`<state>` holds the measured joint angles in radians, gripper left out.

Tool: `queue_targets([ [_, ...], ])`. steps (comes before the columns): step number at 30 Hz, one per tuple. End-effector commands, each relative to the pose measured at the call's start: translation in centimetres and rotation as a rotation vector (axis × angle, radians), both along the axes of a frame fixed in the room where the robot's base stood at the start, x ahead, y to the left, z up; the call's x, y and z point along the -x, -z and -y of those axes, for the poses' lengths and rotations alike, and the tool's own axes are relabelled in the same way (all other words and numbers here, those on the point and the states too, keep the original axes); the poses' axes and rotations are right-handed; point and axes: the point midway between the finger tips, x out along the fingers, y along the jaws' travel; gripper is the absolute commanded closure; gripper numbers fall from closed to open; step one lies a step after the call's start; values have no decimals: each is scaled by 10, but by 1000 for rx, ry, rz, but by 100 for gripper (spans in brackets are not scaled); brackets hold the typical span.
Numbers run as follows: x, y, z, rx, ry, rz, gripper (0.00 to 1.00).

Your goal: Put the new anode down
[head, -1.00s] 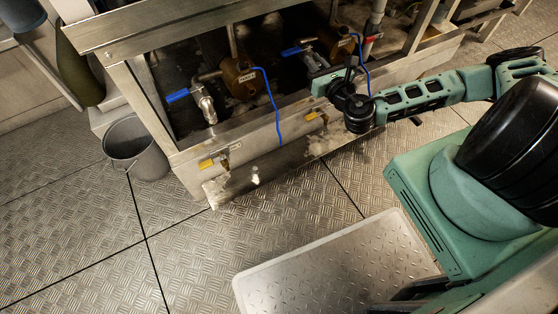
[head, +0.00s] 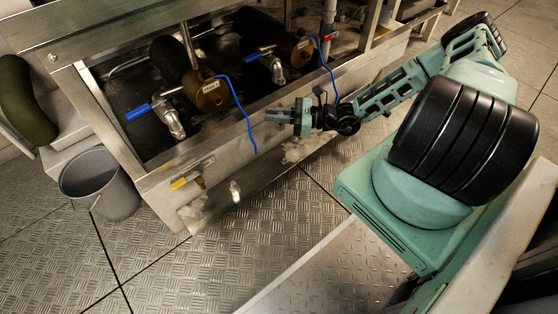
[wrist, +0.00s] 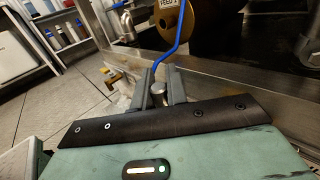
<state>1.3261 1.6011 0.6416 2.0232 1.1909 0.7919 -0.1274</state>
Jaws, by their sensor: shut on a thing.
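My gripper (head: 274,116) is in front of the metal frame's lower front rail in the head view, its jaws pointing left. In the wrist view my gripper (wrist: 160,72) is shut on a small grey, round-ended piece (wrist: 158,89), which looks like the anode. Most of that piece is hidden between the fingers. In the head view the held piece is too small to make out. A bronze housing (head: 211,94) with a label and blue wire sits in the frame behind and left of my gripper; it also shows in the wrist view (wrist: 166,18).
A second bronze housing (head: 297,47) is farther right. A grey bucket (head: 100,184) stands at the left. The patterned floor (head: 250,225) before the frame is mostly clear.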

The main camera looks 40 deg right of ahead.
Motion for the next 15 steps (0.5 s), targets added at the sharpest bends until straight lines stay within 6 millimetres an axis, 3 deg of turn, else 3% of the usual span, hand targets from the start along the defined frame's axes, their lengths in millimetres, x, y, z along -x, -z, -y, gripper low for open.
queue_targets([
  [1,0,17,0,-1,0,-1,100],
  [9,0,89,-1,-1,0,0,100],
  [15,0,125,-1,-1,0,1,100],
])
